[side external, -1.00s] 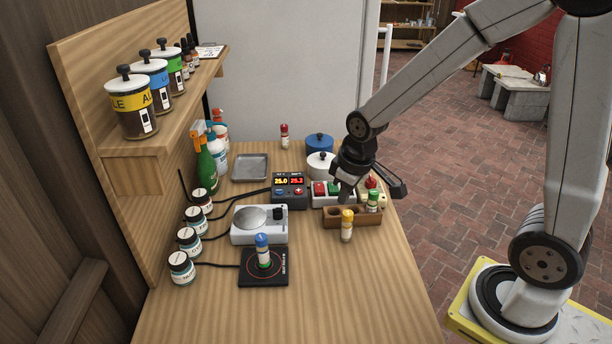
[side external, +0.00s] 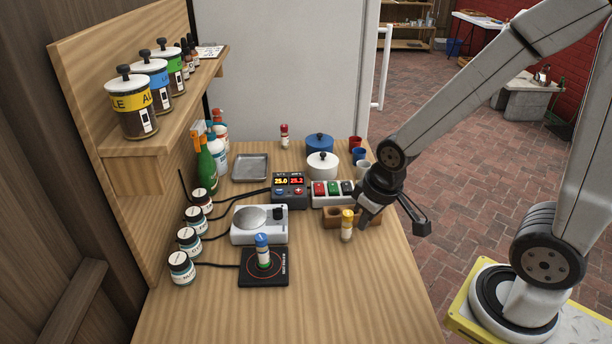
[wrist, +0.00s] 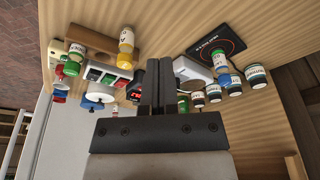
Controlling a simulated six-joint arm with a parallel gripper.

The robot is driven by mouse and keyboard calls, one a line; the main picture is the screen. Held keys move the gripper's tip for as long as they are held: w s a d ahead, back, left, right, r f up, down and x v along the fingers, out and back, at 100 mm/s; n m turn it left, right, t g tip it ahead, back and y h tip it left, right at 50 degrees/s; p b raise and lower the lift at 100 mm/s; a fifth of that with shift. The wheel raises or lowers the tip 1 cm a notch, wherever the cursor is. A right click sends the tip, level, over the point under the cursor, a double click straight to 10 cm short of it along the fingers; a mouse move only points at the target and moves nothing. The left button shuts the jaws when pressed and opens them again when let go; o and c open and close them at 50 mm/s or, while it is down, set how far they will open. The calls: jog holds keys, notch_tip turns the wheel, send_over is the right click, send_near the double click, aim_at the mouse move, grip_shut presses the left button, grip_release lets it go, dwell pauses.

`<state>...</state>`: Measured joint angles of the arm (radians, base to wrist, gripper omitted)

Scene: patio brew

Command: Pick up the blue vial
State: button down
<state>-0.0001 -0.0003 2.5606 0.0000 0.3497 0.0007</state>
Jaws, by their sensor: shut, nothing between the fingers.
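The blue vial (side external: 262,250), with a blue cap and a pale and green label, stands upright on the black square plate (side external: 264,281). In the wrist view the blue vial (wrist: 223,67) shows near the black plate (wrist: 228,44), right of the fingers. My gripper (side external: 362,224) is shut and empty, above the table to the right of the vial, close to a yellow-capped vial (side external: 347,226). In the wrist view my gripper (wrist: 158,66) has its two fingers together with nothing between them.
A wooden rack (side external: 332,216) is partly hidden behind my gripper. A scale (side external: 252,220), a controller (side external: 290,188) and a button box (side external: 333,193) stand behind the plate. Several jars (side external: 181,268) line the left side. The front of the table (side external: 340,300) is clear.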

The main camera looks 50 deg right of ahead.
jog(key=shift+c, duration=1.4)
grip_release()
jog(key=shift+w, duration=0.1)
jog(key=w+d+f+n+t+y, duration=0.15)
jog(key=w+n+t, duration=0.35)
jog(key=w, duration=0.7)
jog(key=w+a+f+n+y, duration=0.1)
jog(key=a+f+n+y, duration=0.2)
jog(key=a+n+y, duration=0.3)
jog(key=shift+a+n+g+y, duration=0.35)
jog(key=shift+a+y, duration=0.6)
jog(key=shift+y, duration=1.1)
